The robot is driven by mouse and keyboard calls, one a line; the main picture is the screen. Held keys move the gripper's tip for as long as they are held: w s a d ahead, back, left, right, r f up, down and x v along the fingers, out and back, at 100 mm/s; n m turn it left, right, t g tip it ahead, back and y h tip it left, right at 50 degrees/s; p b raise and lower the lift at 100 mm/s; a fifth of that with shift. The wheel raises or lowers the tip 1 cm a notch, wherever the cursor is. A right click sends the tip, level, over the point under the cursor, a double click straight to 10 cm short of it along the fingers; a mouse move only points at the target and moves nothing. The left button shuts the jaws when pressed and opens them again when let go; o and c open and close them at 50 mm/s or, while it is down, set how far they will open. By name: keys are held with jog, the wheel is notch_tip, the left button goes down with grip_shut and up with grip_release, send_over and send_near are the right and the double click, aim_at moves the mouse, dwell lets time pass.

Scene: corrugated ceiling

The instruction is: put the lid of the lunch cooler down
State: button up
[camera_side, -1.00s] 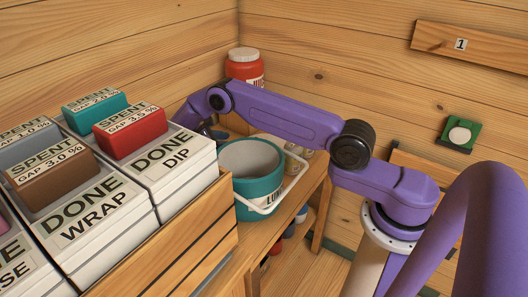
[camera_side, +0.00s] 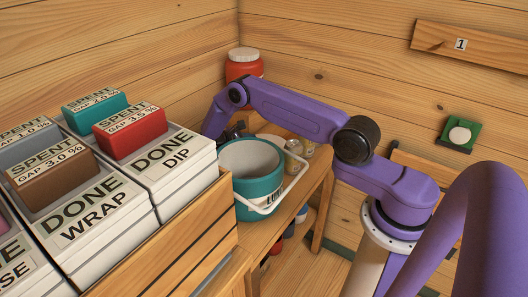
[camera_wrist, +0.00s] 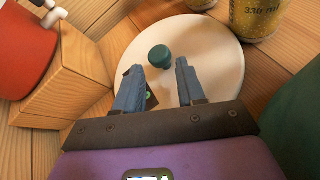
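The lunch cooler (camera_side: 262,190) is a teal tub with a white handle, standing open on the wooden bench; its green side fills the right edge of the wrist view (camera_wrist: 298,125). Its lid (camera_wrist: 222,78) is a cream disc with a dark green knob (camera_wrist: 160,57), lying flat, knob up, beside the cooler; in the side view it is mostly hidden behind the cooler. My gripper (camera_wrist: 160,68) is open over the lid. The knob shows just beyond and between the fingertips, and the fingers are not closed on it. In the side view my gripper (camera_side: 236,131) is partly hidden behind the cooler.
Cans (camera_wrist: 262,14) stand close beyond the lid. A red jar (camera_side: 244,66) stands at the back, on a wooden block (camera_wrist: 60,85) left of the lid. A wooden crate (camera_side: 185,245) of white boxes stands left of the cooler.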

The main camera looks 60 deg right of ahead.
jog(key=x, duration=0.4)
jog(key=shift+s+d+f, duration=0.1)
jog(key=shift+d+f, duration=0.05)
jog(key=shift+d, duration=0.15)
grip_shut()
